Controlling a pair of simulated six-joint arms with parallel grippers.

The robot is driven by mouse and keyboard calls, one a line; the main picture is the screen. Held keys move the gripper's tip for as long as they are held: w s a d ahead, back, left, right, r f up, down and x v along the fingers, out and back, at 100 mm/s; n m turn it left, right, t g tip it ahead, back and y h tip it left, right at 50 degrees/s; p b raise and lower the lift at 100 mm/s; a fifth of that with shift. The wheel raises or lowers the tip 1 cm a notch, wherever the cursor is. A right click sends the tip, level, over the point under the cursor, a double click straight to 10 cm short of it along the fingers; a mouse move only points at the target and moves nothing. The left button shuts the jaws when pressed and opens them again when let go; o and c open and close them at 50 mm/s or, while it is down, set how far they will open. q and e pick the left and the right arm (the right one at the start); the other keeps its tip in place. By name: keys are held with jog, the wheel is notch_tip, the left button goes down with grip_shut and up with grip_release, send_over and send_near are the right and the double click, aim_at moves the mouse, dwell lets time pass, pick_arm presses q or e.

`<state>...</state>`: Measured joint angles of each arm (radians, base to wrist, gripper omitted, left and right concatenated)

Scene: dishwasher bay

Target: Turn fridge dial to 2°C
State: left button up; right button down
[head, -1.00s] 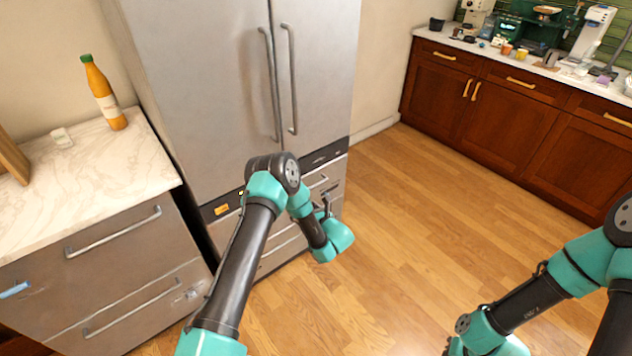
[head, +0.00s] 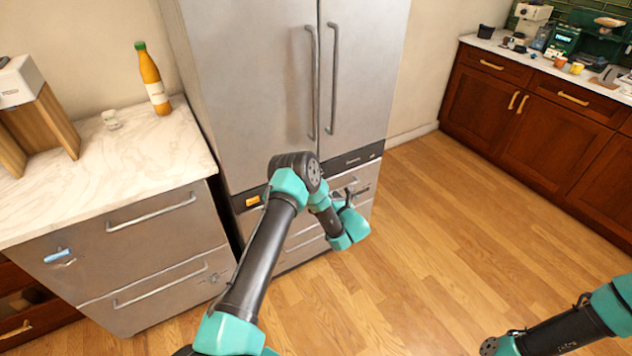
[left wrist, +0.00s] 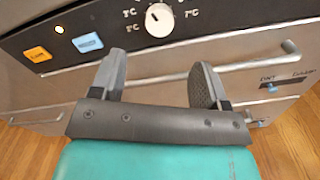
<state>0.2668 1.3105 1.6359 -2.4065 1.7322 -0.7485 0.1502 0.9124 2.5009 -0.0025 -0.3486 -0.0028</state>
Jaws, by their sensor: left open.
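The fridge dial (left wrist: 159,20) is a round white knob on the dark control strip (left wrist: 40,29) in the left wrist view, at the top. In the head view my left gripper (head: 349,198) is by the fridge's lower drawers, and my arm hides the dial.
An orange button (left wrist: 37,54) and a blue button (left wrist: 87,42) sit left of the dial. A drawer handle (left wrist: 245,66) runs below the strip. The steel fridge (head: 265,80) stands beside a marble-topped counter (head: 110,165). The wooden floor (head: 430,240) is clear at right.

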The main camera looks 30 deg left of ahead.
pick_arm(q)
jog(key=x, duration=1)
jog(key=shift+w+a, duration=0.15)
jog(key=shift+a, duration=0.1)
jog(key=shift+f, duration=0.1)
jog(key=c, duration=0.9)
jog(key=shift+c, duration=0.2)
